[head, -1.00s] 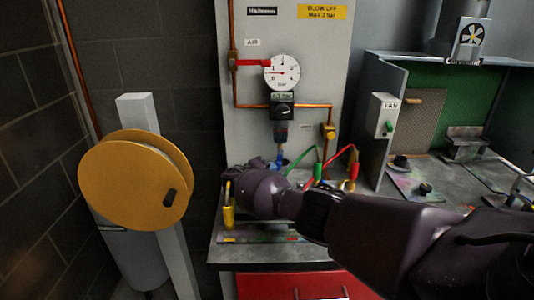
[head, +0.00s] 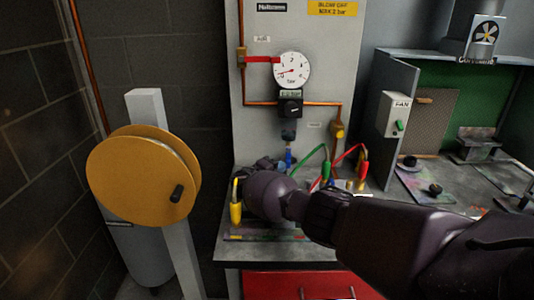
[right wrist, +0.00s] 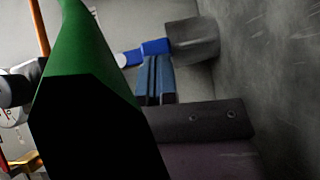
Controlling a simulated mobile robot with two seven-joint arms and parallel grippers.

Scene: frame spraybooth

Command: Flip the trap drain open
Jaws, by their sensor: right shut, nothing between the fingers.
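The water trap (head: 288,132) hangs under the black regulator, below the round pressure gauge (head: 292,70). A blue part (head: 288,158) shows below the trap; in the right wrist view a blue piece (right wrist: 155,47) runs between a pale end and a grey block (right wrist: 193,38). I cannot make out the drain's lever or its position. My right gripper (right wrist: 156,70) is shut and empty, its fingers close beside the blue piece; I cannot tell if they touch. In the head view my own wrist mostly hides it. My left gripper is not in view.
A green-handled tool (right wrist: 85,85) fills the wrist view's foreground. Yellow (head: 236,212), green (head: 326,170) and red (head: 362,168) tools with hoses stand around my right wrist on the grey bench. A yellow reel (head: 140,180) stands left. The booth and fan box (head: 396,110) are right.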

